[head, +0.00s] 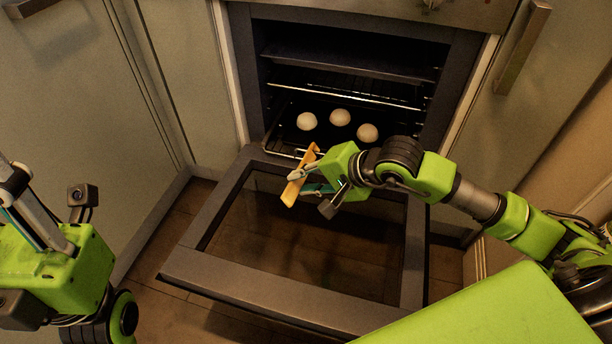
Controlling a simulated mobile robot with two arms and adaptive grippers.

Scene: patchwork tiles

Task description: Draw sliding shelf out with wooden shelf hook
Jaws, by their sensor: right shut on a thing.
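The wooden shelf hook (292,192) is a flat, light orange-brown piece. My right gripper (297,181) is shut on it, above the lowered oven door. The hook's upper end is close to the front edge of the sliding shelf (283,149) in the picture; I cannot tell whether they touch. The shelf is a wire rack low in the open oven, with a dark tray on it carrying three pale round pieces (340,117). My left arm is at the lower left; its gripper's fingertips are not in view.
The oven door (240,285) is folded down, with a glass pane and dark frame. Upper racks (345,93) sit inside the oven. Cabinet fronts (70,90) stand left and right, with a bar handle (522,48) at upper right. Wooden floor shows left of the door.

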